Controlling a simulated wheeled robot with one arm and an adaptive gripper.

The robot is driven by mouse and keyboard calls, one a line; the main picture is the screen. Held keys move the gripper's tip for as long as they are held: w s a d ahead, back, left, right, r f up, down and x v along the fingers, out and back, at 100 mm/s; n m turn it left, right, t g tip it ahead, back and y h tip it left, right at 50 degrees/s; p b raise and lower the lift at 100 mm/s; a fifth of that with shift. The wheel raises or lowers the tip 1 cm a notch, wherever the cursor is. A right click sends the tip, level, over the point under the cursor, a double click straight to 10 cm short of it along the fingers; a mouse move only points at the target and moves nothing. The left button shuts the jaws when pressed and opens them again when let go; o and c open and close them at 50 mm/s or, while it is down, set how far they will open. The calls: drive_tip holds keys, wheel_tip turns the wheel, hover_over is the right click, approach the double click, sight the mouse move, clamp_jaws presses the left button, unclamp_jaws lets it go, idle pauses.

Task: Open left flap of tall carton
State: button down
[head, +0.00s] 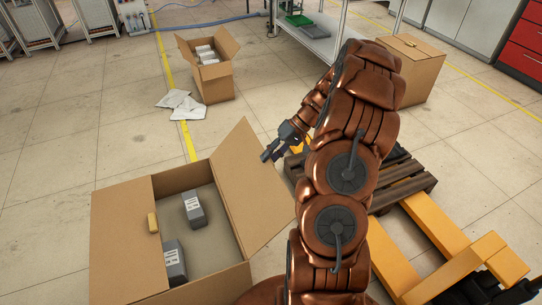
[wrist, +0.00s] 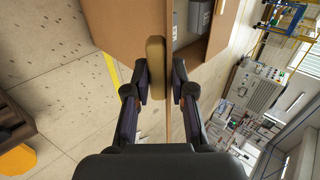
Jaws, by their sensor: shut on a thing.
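A large brown carton (head: 117,244) stands at the front left in the head view, open at the top. Its left flap (head: 125,230) lies roughly level and bears a small yellow grip block (head: 152,222). Its right flap (head: 245,185) stands raised, tilted outward. My gripper (head: 268,152) is at the outer side of that raised flap. In the wrist view my gripper (wrist: 162,82) is shut on the raised flap, its fingers either side of the flap's edge (wrist: 168,115) and a tan grip block (wrist: 155,55). I cannot tell which carton is the tall one.
Dark grey boxes (head: 195,210) lie inside the front carton. A smaller open carton (head: 213,82) stands behind, with white bags (head: 180,104) beside it. A closed carton (head: 420,72) is at the back right. A wooden pallet (head: 400,185) and yellow pallet-jack forks (head: 440,225) occupy the right.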

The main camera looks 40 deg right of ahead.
drive_tip(key=shift+w+a+r+g+h+p, duration=0.25)
drive_tip(key=shift+a+r+h, duration=0.25)
drive_tip(key=shift+a+r, duration=0.3)
drive_tip(key=shift+w+a+r+g+h+p, duration=0.1)
drive_tip(key=shift+w+a+r+g+h, duration=0.1)
drive_tip(key=shift+a+r+h, duration=0.45)
drive_tip(key=shift+w+a+r+h, duration=0.1)
drive_tip(key=shift+a+r+h, duration=0.25)
drive_tip(key=shift+a, duration=0.35)
drive_tip(key=c, duration=1.1)
unclamp_jaws()
drive_tip(key=shift+r, duration=0.1)
drive_tip(key=v, duration=1.2)
